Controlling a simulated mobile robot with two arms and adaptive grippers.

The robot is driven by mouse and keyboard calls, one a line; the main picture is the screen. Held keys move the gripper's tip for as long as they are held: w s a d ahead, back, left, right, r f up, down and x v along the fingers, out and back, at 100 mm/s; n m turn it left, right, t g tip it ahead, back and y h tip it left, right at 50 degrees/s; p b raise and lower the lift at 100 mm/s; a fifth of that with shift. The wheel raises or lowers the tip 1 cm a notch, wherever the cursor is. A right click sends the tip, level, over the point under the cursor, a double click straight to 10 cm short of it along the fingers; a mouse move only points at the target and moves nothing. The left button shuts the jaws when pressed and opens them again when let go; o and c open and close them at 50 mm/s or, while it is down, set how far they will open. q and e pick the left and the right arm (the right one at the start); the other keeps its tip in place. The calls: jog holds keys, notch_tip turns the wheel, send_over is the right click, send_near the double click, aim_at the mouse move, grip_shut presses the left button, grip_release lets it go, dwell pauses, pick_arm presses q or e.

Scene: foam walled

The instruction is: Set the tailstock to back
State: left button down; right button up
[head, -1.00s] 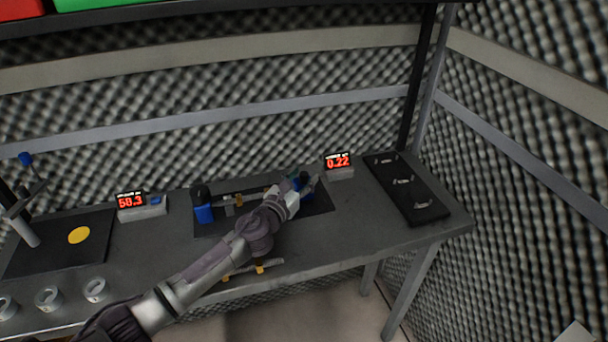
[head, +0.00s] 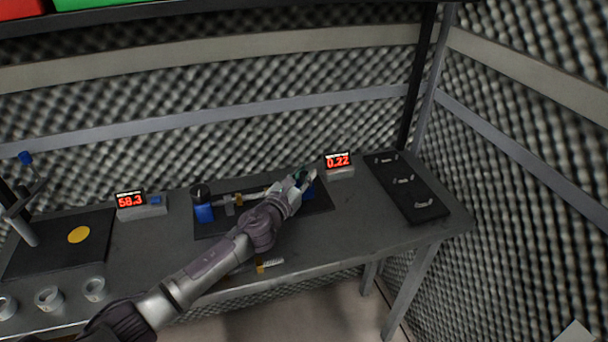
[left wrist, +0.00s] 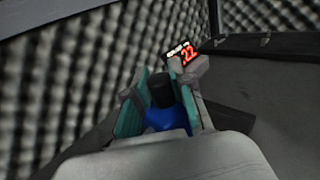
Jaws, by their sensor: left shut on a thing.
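The lathe sits on a dark base plate (head: 216,229) on the bench. The blue headstock block (head: 204,213) is at its left end. The tailstock (head: 309,193), a blue block, is at the right end and mostly hidden by my gripper. A thin rod (head: 256,193) spans between them, with a brass-coloured part on it. My left gripper (head: 299,177) is shut on the tailstock. In the left wrist view, the tailstock (left wrist: 165,117), blue with a dark top, lies between the teal pads of my left gripper (left wrist: 163,84). My right gripper is not in view.
A display reading 0.22 (head: 339,162) stands just behind and right of the lathe; another reads 58.3 (head: 131,200) at left. A black tray (head: 418,190) with metal pieces lies at right. Several grey rings (head: 95,289) line the front left. Foam walls close the back and right.

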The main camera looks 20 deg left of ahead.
pick_arm(q)
jog(key=shift+w+d, duration=0.45)
jog(key=shift+d, duration=0.2)
jog(key=shift+w+d, duration=0.4)
jog(key=shift+d, duration=0.2)
jog(key=c, duration=1.4)
grip_release()
jog(key=o, duration=0.4)
jog(key=shift+d, duration=0.15)
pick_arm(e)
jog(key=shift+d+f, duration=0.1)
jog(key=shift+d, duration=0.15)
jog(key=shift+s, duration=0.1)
pick_arm(q)
jog(key=shift+s, duration=0.2)
jog(key=s, duration=0.3)
jog(key=s+a, duration=0.1)
jog(key=s, duration=0.3)
jog(key=s+a, duration=0.1)
jog(key=s, duration=0.3)
jog(key=shift+s+a, duration=0.15)
jog(key=shift+a, duration=0.05)
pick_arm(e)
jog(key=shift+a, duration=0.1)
